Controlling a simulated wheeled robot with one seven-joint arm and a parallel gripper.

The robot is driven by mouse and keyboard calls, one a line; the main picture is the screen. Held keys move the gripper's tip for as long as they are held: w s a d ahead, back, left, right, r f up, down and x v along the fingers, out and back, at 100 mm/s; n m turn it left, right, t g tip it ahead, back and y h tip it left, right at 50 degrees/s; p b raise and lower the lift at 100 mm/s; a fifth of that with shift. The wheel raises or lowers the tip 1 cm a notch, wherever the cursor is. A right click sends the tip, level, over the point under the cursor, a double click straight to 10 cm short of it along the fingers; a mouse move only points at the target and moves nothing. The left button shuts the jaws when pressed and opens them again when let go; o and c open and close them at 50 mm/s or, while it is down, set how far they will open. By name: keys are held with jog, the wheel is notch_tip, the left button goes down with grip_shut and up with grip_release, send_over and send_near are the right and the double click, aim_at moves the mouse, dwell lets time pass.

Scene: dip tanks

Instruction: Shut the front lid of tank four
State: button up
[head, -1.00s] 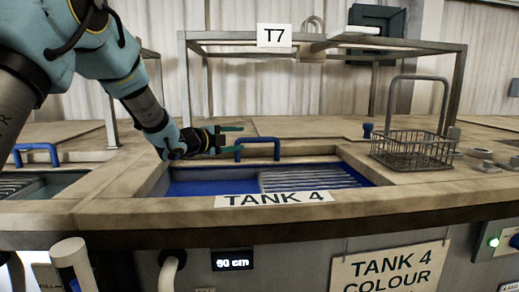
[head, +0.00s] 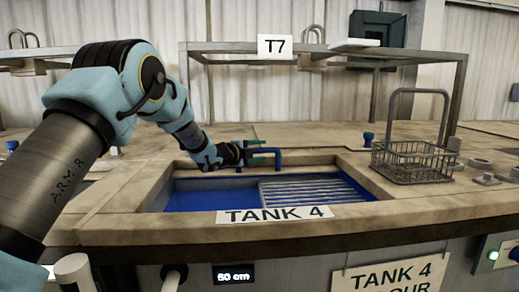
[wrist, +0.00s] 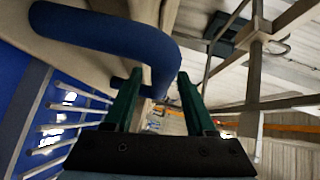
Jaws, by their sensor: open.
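Tank four's opening is uncovered. Blue liquid (head: 215,199) and a slatted rack (head: 312,194) show inside it, above the TANK 4 label (head: 274,214). A bent blue handle (head: 280,158) stands at the opening's back edge, by the flat beige panel behind; how the lid joins the rim is not clear. My gripper (head: 264,151) is open at this handle, one green finger above and one below its bar. In the wrist view the handle (wrist: 110,32) crosses from the upper left and its bent end lies between the fingertips (wrist: 160,75). Contact cannot be told.
A wire basket (head: 412,163) with a tall handle stands right of the opening. A metal frame (head: 455,95) with the T7 sign (head: 275,46) spans behind the tank. A blue knob (head: 368,139) sits on the deck at the back right.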

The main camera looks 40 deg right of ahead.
jog(key=shift+c, duration=0.3)
grip_shut()
dwell(1.2)
